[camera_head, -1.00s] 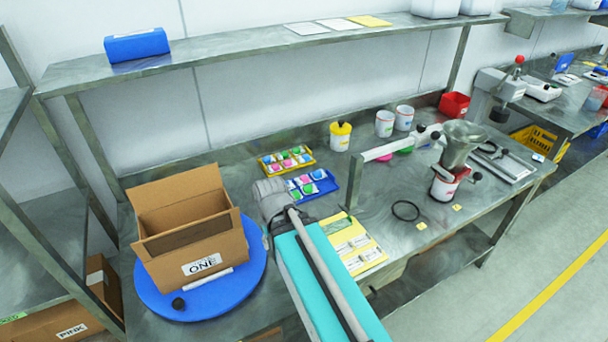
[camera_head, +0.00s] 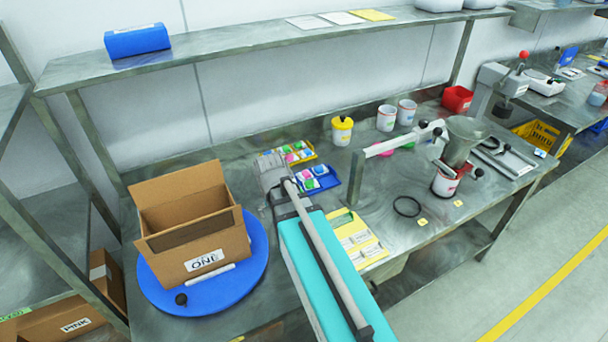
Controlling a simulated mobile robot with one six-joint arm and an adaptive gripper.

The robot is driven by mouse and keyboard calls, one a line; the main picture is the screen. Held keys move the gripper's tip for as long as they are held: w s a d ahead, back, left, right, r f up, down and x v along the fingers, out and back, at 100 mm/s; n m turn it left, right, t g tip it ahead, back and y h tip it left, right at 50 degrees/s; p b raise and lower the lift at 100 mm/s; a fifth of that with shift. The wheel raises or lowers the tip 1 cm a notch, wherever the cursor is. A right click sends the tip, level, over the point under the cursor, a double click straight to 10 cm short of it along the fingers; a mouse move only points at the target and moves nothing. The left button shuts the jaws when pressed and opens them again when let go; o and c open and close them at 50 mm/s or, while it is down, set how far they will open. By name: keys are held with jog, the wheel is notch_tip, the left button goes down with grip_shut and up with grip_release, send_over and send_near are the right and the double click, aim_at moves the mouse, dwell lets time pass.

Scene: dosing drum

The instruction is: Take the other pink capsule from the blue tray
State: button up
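The blue tray (camera_head: 328,185) lies on the steel bench at the centre, with small coloured capsules in white compartments. A blue and a green capsule show in it. A small pinkish spot shows at its upper left, but it is too small to tell clearly as a pink capsule. My gripper (camera_head: 270,168) is just left of the blue tray, over the left end of the yellow tray (camera_head: 312,155). My arm hides the left edge of the blue tray. The fingers are too small and hidden to tell whether they are open or hold anything.
An open cardboard box (camera_head: 195,225) stands on a blue turntable (camera_head: 258,265) to the left. A yellow-lidded pot (camera_head: 342,133) and white cups stand behind. A yellow card (camera_head: 372,250), a black ring (camera_head: 407,206) and a funnel stand (camera_head: 465,140) are to the right.

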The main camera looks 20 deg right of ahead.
jog(key=w+d+r+m+t+h+p, duration=0.1)
jog(key=w+d+r+m, duration=0.1)
jog(key=w+d, duration=0.5)
jog(key=w+d+r+m+t+h+p, duration=0.1)
jog(key=w+d+r+m+p, duration=0.1)
jog(key=w+d, duration=0.6)
jog(key=shift+w+r+m+h, duration=0.3)
jog(key=shift+w+r+m, duration=0.15)
jog(key=shift+m, duration=0.75)
jog(key=b, duration=0.8)
send_over(304, 174)
jog(key=s+a, duration=0.1)
jog(key=s, duration=0.1)
jog(key=f, duration=0.8)
jog(key=shift+w+a, duration=0.15)
jog(key=shift+w, duration=0.05)
jog(key=shift+b+x, duration=2.4)
jog(key=shift+x, duration=0.15)
jog(key=shift+w, duration=0.1)
